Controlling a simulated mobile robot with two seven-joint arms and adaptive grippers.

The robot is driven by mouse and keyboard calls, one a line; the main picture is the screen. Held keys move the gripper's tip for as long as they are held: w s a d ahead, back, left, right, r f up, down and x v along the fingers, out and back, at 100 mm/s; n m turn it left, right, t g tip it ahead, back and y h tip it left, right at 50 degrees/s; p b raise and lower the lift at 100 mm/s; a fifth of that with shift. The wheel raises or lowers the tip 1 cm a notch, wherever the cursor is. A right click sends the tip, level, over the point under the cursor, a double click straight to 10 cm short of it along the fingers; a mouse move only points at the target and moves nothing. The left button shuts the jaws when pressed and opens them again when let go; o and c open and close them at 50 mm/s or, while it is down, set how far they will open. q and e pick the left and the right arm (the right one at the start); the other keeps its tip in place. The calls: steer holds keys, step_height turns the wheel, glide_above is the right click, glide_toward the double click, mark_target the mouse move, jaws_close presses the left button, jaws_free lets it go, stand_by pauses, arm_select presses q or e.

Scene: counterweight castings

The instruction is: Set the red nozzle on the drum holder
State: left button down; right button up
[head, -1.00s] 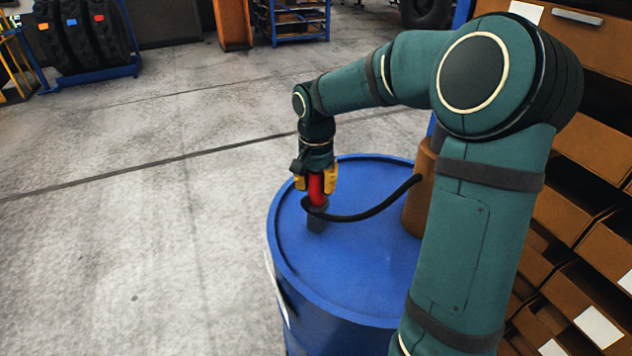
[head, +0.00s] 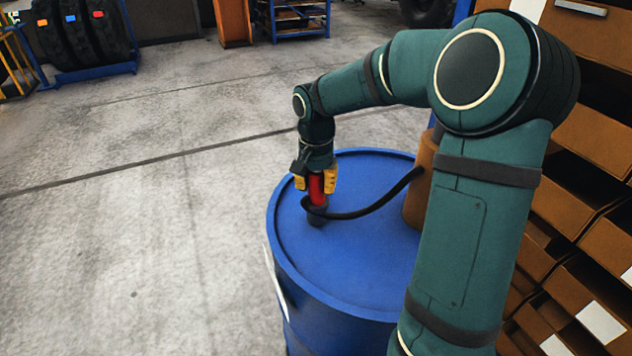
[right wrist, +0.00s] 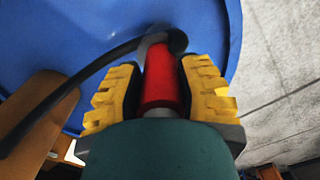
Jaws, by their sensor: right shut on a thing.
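My right gripper (head: 316,182) is shut on the red nozzle (head: 317,188) above the top of the blue drum (head: 365,240). In the right wrist view the nozzle (right wrist: 160,82) lies between the yellow-and-black fingers (right wrist: 160,95). My left gripper is not in view.
The hose curves right to a brown cylinder (head: 420,190) on the drum's right side. Brown shelf bins (head: 595,145) stand close at the right. Open concrete floor (head: 130,250) lies to the left. A tyre rack (head: 95,72) stands far back.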

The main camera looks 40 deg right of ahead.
steer(key=o, duration=0.9)
steer(key=shift+o, duration=0.2)
step_height(320, 180, up, 12)
steer(key=shift+r, duration=0.1)
